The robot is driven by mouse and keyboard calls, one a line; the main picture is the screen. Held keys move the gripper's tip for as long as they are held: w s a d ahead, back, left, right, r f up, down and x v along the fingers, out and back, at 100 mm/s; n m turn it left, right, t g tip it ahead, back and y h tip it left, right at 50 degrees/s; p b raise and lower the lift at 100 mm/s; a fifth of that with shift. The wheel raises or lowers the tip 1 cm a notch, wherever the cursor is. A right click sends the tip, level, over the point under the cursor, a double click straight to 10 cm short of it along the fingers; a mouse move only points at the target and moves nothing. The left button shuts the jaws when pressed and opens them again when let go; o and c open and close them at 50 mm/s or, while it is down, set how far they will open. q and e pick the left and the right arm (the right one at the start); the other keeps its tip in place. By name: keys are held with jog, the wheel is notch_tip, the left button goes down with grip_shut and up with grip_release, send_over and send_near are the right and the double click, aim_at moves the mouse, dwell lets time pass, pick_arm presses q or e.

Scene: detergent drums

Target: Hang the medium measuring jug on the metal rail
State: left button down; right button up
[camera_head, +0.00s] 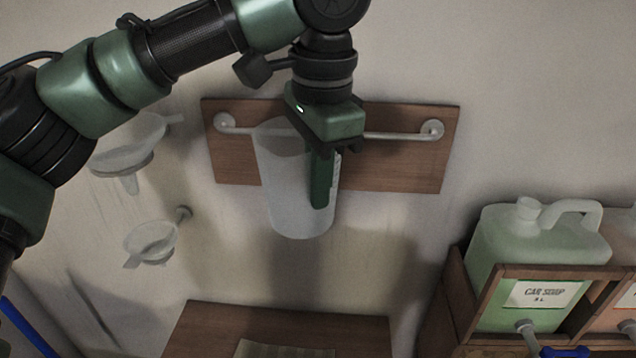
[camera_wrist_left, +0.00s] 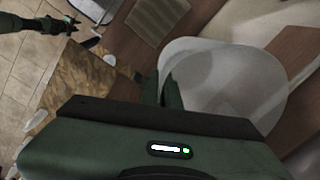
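The measuring jug (camera_head: 293,200), translucent white, is upright in front of the metal rail (camera_head: 395,135) on its wooden backboard (camera_head: 425,170). My left gripper (camera_head: 322,190) comes down at the jug's right side, its fingers closed there where the handle would be; the handle itself is hidden. Whether the jug touches or hooks over the rail cannot be told. In the left wrist view the jug (camera_wrist_left: 235,85) fills the right half, beside the fingers (camera_wrist_left: 170,92). My right gripper (camera_wrist_left: 70,25) shows small at the upper left of that view, its opening unclear.
Funnels (camera_head: 130,145) and (camera_head: 152,242) hang on the wall left of the rail. A wooden surface (camera_head: 205,325) with a pale mat (camera_head: 285,350) lies below. A green-filled car soap jerrycan (camera_head: 500,245) stands in a wooden rack (camera_head: 452,285) at right.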

pick_arm(q)
jog(key=c, duration=1.6)
grip_release()
